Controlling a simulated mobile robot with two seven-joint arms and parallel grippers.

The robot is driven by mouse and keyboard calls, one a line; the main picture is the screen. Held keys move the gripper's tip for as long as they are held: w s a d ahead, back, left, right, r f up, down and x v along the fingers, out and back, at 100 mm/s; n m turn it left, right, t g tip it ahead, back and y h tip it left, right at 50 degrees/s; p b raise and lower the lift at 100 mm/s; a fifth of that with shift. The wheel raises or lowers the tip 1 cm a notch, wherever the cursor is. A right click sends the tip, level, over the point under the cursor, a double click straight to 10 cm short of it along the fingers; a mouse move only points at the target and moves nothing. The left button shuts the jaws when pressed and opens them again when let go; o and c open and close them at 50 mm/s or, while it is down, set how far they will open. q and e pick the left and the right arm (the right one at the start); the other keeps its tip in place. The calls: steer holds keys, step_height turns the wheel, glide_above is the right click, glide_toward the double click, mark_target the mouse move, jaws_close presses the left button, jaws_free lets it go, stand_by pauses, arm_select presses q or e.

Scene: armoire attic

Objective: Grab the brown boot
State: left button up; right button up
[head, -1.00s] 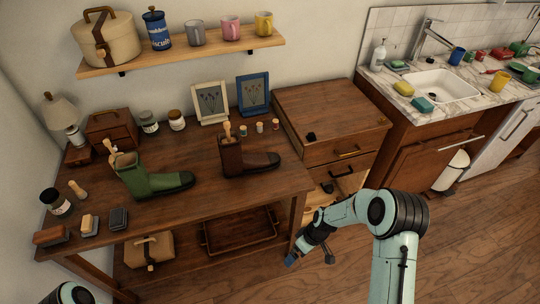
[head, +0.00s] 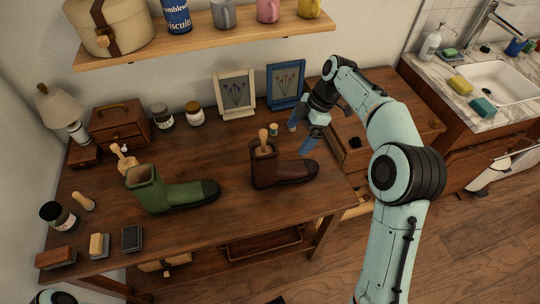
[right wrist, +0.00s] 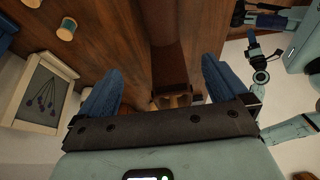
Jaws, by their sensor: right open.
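The brown boot (head: 283,169) stands upright on the wooden workbench, toe to the right, with a light wooden-handled piece (head: 264,140) sticking out of its shaft. My right gripper (head: 301,137) is open and empty, just above and behind the boot's toe. In the right wrist view the boot (right wrist: 168,60) shows between the two spread blue fingers, its shaft opening partly hidden by the gripper body. Of my left arm only a small part shows at the bottom left of the head view. Small dark and blue parts at the wrist view's upper right may be my left gripper; its jaws are unclear.
A green boot (head: 168,192) stands to the left on the workbench (head: 220,230). Two picture frames (head: 237,93) (head: 286,86) and small spools (head: 273,129) stand behind the brown boot. A shelf (head: 205,42) with mugs hangs above.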

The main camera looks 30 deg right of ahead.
steer(key=b, duration=0.1)
glide_above(283, 164)
steer(key=d, duration=0.2)
steer(key=f, duration=0.6)
steer(key=shift+s+a+f, duration=0.1)
steer(key=shift+s+f, duration=0.2)
steer(key=shift+f, duration=0.05)
steer(key=x, duration=0.5)
steer(key=shift+f+b, duration=0.3)
steer(key=shift+f, duration=0.1)
steer(key=shift+r, duration=0.1)
steer(key=c, duration=1.4)
